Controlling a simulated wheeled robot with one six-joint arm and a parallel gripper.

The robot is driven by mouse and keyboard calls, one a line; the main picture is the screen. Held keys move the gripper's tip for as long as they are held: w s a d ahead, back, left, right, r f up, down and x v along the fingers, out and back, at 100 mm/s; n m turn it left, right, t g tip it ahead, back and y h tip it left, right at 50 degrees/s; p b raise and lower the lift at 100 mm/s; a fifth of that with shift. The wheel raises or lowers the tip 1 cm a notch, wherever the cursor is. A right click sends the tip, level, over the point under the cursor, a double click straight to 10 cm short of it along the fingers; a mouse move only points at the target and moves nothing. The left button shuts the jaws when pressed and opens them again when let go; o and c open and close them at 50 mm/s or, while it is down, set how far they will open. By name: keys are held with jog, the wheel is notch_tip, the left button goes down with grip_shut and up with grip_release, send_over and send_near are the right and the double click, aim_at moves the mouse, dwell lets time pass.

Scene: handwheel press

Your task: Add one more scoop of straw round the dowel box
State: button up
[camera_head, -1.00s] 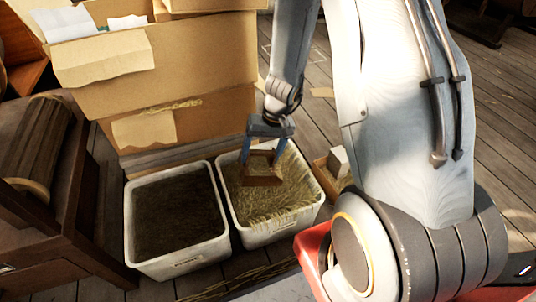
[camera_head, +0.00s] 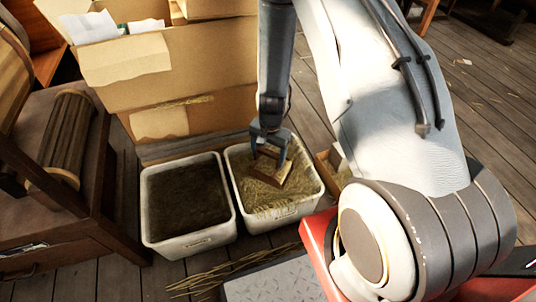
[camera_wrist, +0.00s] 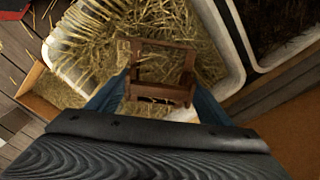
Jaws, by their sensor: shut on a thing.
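My gripper (camera_head: 270,148) is shut on a brown wooden scoop (camera_head: 271,178) shaped like an open frame. The scoop is tilted, inside the white tub of straw (camera_head: 314,191), low against the straw; I cannot tell how deep it sits. The wrist view shows the scoop (camera_wrist: 162,68) between the blue fingers, with straw (camera_wrist: 95,35) around it and visible through it. A small open wooden crate (camera_head: 325,170) stands right of the tub, mostly hidden by my arm. The wrist view shows straw in this crate (camera_wrist: 36,78). I cannot make out a dowel box in it now.
A white tub of dark material (camera_head: 188,245) stands left of the straw tub. A large cardboard box (camera_head: 200,65) rises behind both. A wooden cabinet (camera_head: 60,225) is at the left. Loose straw (camera_head: 205,278) lies on the floor in front; open floor is at the right.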

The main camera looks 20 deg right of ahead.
jog(key=shift+a+r+p, duration=0.1)
jog(key=shift+r+p, duration=1.5)
jog(key=shift+p, duration=0.25)
jog(key=shift+w+a+r+p, duration=0.1)
jog(key=shift+r+p, duration=0.5)
jog(key=shift+r, duration=0.75)
jog(key=shift+w+r+p, duration=0.1)
jog(key=shift+r+p, duration=0.5)
jog(key=shift+r, duration=0.7)
